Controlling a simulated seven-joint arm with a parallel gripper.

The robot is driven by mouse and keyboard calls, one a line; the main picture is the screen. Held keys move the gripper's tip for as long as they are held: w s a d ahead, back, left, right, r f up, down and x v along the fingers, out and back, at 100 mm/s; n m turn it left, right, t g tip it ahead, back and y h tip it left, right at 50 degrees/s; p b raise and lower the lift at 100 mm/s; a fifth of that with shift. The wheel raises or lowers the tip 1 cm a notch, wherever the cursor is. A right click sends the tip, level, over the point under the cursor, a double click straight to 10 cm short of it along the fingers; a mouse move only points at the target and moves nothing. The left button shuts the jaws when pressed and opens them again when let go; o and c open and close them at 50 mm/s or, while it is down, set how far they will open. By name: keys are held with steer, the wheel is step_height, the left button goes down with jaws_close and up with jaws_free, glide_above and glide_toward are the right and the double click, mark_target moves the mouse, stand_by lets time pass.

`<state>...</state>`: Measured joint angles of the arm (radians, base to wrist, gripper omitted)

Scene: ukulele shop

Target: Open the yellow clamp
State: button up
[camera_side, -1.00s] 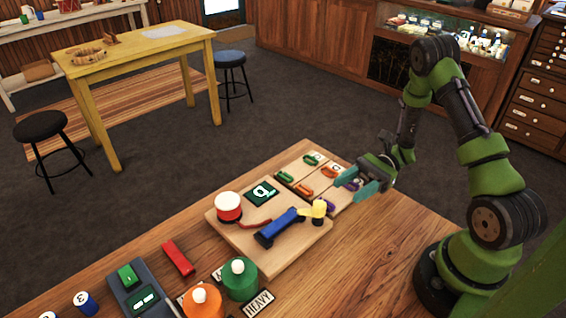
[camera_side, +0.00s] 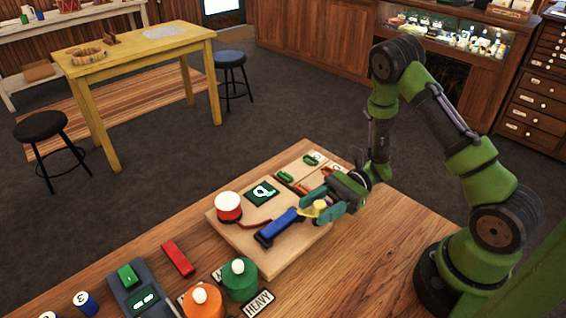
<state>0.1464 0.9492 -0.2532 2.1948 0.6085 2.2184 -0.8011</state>
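The yellow clamp (camera_side: 319,208) is at the right end of a blue bar (camera_side: 278,228) on a wooden board (camera_side: 283,261). My gripper (camera_side: 314,207) is at the clamp, with its teal fingers spread on either side of the yellow part. One finger lies on the far side and the other on the near side. The fingers partly hide the clamp. I cannot tell whether they touch it.
On the board are a red and white round container (camera_side: 228,207) and a green card (camera_side: 262,193). Green (camera_side: 240,280) and orange (camera_side: 203,303) weights, a grey device (camera_side: 142,293) and a red block (camera_side: 178,258) stand to the left. The table's right front is clear.

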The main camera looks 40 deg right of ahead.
steer(key=c, duration=0.8)
steer(key=shift+m+t, duration=0.3)
steer(key=shift+t, duration=0.2)
steer(key=shift+d+m+t+h, duration=0.1)
steer(key=shift+m+t+h, duration=0.7)
steer(key=shift+m+t, duration=0.75)
steer(key=shift+m+t+h, duration=0.8)
steer(key=shift+m+t, duration=0.15)
steer(key=shift+t, duration=1.2)
steer(key=o, duration=0.9)
steer(key=shift+o, duration=0.2)
steer(key=v, duration=1.6)
steer(key=shift+s+d, duration=0.3)
